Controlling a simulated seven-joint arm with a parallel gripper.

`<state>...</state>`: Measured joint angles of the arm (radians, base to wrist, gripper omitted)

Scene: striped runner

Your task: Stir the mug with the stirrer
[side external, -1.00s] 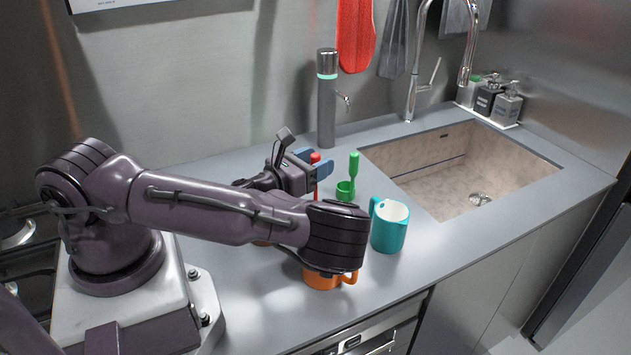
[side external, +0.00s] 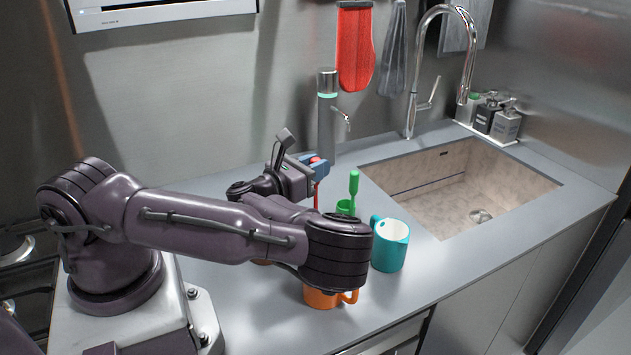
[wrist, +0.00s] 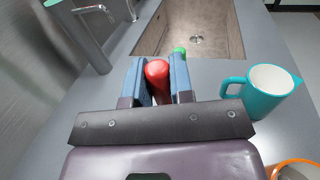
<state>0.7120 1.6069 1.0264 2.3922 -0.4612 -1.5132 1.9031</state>
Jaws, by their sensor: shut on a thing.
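My gripper (side external: 312,163) is shut on the red stirrer (wrist: 158,80), with the blue finger pads on either side of its thick handle. In the side view the stirrer's thin red shaft (side external: 316,193) hangs down, and its lower end is hidden behind my arm. A teal mug (side external: 388,249) stands to the right of my gripper; it also shows in the wrist view (wrist: 263,96). An orange mug (side external: 322,299) stands nearer the front, partly covered by my arm; its rim shows in the wrist view (wrist: 295,170).
A green stirrer (side external: 354,183) stands in a green holder (side external: 344,207) right of my gripper. A grey tap-like dispenser (side external: 327,115) stands behind. The sink (side external: 460,180) opens to the right. Counter right of the teal mug is clear.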

